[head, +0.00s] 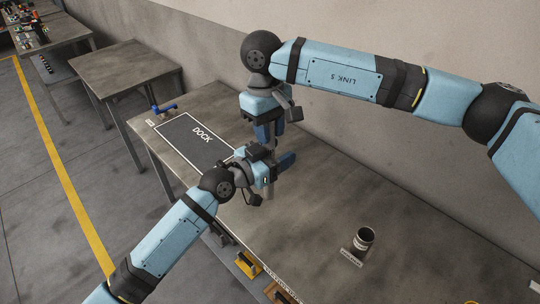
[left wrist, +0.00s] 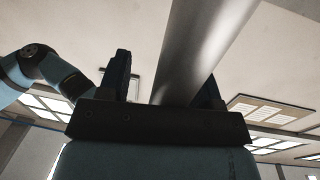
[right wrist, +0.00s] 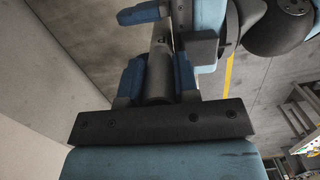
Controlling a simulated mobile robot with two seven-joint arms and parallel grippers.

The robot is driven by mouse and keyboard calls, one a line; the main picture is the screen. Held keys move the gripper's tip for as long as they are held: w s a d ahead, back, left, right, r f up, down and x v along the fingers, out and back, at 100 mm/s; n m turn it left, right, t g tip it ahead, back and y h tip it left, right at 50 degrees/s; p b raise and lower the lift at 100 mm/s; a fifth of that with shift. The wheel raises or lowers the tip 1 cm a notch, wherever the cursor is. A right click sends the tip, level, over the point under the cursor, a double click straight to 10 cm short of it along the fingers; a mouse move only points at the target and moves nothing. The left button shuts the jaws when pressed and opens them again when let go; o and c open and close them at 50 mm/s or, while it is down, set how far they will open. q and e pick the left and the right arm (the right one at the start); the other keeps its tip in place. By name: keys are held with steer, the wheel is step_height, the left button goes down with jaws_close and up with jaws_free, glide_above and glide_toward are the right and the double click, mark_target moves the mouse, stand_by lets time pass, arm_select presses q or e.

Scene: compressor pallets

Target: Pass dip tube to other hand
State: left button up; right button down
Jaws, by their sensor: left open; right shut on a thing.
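The dip tube is a grey metal tube, held roughly upright; a short piece of it (head: 269,192) shows below my left gripper in the head view. In the right wrist view, my right gripper (right wrist: 158,78) is shut on the tube (right wrist: 160,72) between its blue fingers. In the head view my right gripper (head: 266,132) is directly above my left gripper (head: 277,163). My left gripper is open, with the tube (left wrist: 200,50) passing between its fingers in the left wrist view (left wrist: 165,80). Whether a finger touches it I cannot tell. The grippers hide much of the tube in the head view.
A dark cup (head: 364,238) stands at right beside a label. The wall is close behind.

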arm_select(q)
steer(key=c, duration=1.1)
arm_select(e)
steer(key=c, duration=0.8)
jaws_free()
